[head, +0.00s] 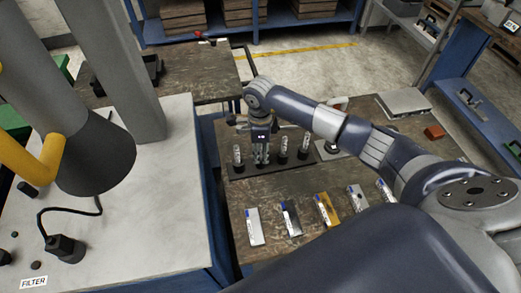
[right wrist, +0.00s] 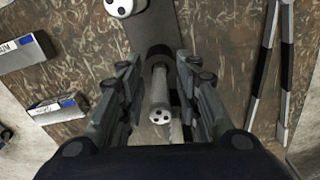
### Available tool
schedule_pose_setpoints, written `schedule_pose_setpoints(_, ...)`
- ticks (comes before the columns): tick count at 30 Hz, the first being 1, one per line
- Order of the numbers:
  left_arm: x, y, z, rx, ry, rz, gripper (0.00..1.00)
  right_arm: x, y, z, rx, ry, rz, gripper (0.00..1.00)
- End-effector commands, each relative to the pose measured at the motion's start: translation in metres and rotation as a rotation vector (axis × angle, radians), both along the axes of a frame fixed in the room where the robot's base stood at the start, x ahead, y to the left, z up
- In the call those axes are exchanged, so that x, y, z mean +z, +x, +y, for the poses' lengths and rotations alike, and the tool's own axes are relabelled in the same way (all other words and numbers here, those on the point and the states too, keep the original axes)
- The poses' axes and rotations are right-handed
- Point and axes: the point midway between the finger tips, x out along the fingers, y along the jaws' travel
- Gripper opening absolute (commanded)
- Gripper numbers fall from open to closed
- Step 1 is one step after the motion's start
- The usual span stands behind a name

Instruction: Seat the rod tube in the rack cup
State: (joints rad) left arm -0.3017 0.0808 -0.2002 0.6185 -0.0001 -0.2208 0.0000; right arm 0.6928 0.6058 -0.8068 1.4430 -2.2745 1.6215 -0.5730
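My right gripper (head: 261,153) points down over the dark rack (head: 240,171) on the brown table. In the right wrist view its two fingers (right wrist: 158,75) stand either side of a grey tube (right wrist: 158,88) with a white, dark-spotted end. Gaps show between tube and fingers, so the gripper looks open around it. The tube's far end meets a dark round cup (right wrist: 158,52) on the rack; how deep it sits is hidden. Other upright tubes stand in the rack, one at left (head: 237,155) and others at right (head: 283,149) (head: 305,146). My left gripper is out of view.
Several flat labelled boxes (head: 254,226) lie along the table front. A white-based device (head: 335,148) stands right of the rack, and an orange block (head: 434,132) lies farther right. A pale bench (head: 150,225) with a large grey column is at left.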

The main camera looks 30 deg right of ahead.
Motion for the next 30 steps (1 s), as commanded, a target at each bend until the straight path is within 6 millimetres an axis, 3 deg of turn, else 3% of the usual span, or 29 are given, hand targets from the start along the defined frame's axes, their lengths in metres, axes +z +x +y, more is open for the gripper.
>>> schedule_pose_setpoints(5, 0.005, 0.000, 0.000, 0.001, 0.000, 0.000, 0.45, 0.005, 0.000, 0.000, 0.000, 0.000, 0.000, 0.31)
schedule_pose_setpoints(7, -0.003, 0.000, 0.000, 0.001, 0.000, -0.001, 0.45, 0.010, 0.002, 0.000, 0.000, 0.000, -0.004, 0.31)
schedule_pose_setpoints(21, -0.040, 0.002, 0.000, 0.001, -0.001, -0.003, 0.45, 0.103, 0.002, 0.000, 0.000, 0.000, -0.005, 0.31)
schedule_pose_setpoints(30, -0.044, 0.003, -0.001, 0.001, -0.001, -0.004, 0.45, 0.123, 0.000, 0.001, 0.000, 0.000, 0.001, 0.31)
